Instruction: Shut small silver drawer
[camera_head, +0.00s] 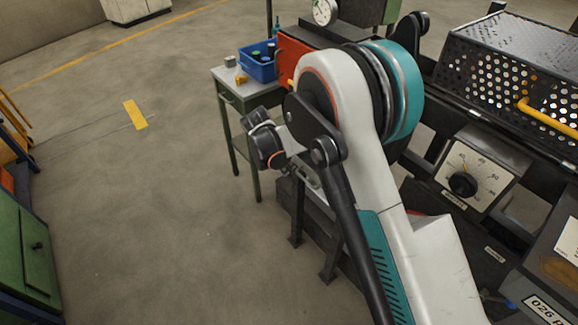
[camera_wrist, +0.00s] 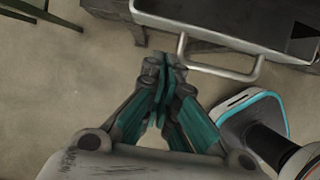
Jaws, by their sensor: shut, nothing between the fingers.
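The small silver drawer (camera_wrist: 205,22) is at the top right of the wrist view. It is a shallow metal tray, pulled out, with part of its inside visible. Its bar handle (camera_wrist: 222,71) sticks out from the front edge toward the bottom of the picture. My gripper (camera_wrist: 163,66) is shut and empty. Its fingertips are just left of the handle's left end and below the drawer front in the picture. I cannot tell whether they touch it. In the head view my arm covers most of the drawer area, and I cannot make out the fingertips.
A small table (camera_head: 246,88) with a blue bin (camera_head: 258,68) stands behind my arm. A perforated metal cover (camera_head: 500,75) and a dial box (camera_head: 478,172) are on the right. A green cabinet (camera_head: 25,255) is at the left. The floor (camera_head: 130,215) between is clear.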

